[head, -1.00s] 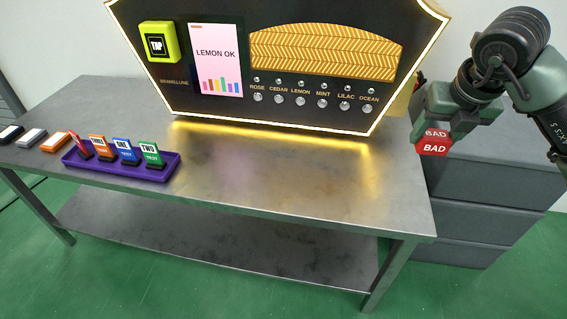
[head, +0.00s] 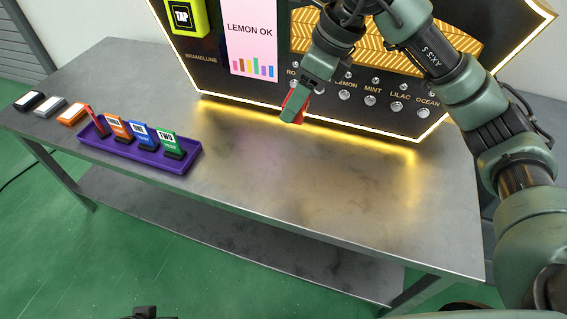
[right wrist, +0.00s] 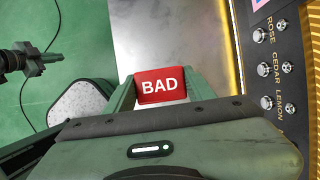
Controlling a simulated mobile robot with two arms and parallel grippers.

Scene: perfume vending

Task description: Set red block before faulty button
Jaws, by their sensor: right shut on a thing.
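My right gripper (head: 296,108) is shut on a red block (head: 291,112), held above the table in front of the left part of the button row. In the right wrist view the block (right wrist: 160,86) shows the word BAD between the fingers. The machine's screen (head: 250,42) reads LEMON OK. The lemon (head: 344,96), mint (head: 369,100), lilac (head: 396,106) and ocean (head: 423,113) buttons show. The rose (right wrist: 264,38) and cedar (right wrist: 264,70) buttons show in the right wrist view. No visible mark tells which button is faulty. My left gripper's jaws are not clear.
A purple tray (head: 190,167) holds several upright tiles at the table's left. Orange (head: 72,115), grey (head: 50,107) and black (head: 29,100) pieces lie beside it. The metal table (head: 300,200) is clear before the machine. A yellow TAP pad (head: 182,16) is at upper left.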

